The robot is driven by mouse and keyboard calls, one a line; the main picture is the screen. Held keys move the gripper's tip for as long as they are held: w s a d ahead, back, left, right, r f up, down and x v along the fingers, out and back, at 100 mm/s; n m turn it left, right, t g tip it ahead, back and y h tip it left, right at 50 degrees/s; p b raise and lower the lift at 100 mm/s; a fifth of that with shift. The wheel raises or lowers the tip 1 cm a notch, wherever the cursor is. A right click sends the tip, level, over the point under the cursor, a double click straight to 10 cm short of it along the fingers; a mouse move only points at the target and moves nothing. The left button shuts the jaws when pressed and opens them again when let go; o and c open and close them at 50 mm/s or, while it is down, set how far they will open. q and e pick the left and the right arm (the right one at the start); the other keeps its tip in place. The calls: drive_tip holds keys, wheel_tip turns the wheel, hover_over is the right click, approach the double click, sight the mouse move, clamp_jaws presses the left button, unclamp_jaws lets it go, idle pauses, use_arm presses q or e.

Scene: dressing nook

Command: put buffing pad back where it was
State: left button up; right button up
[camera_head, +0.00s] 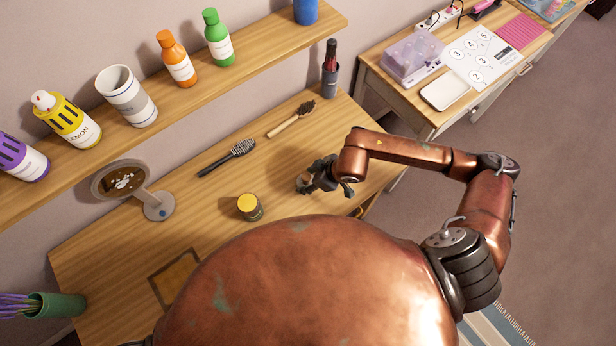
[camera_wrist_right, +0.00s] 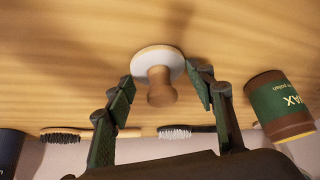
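The buffing pad (camera_wrist_right: 158,75), a white disc with a wooden knob, rests on the wooden table (camera_head: 110,245), with its knob toward the camera in the right wrist view. In the head view only a tan bit of it (camera_head: 304,181) shows beside my right gripper. My right gripper (camera_head: 325,180) is low over the table. Its two fingers (camera_wrist_right: 165,92) are spread on either side of the knob, with gaps visible, so it is open and holds nothing. My left gripper is in neither view.
A wax tin (camera_head: 249,208) stands left of the gripper. A black brush (camera_head: 228,158) and a wooden brush (camera_head: 292,118) lie behind. A shelf (camera_head: 180,105) with bottles runs above the back.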

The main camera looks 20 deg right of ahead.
drive_tip(key=o, duration=0.3)
drive_tip(key=shift+r+p, duration=0.35)
drive_tip(key=shift+r, duration=0.05)
drive_tip(key=v, duration=1.1)
drive_tip(key=shift+s+d+r, duration=0.15)
drive_tip(key=shift+s+r, duration=0.1)
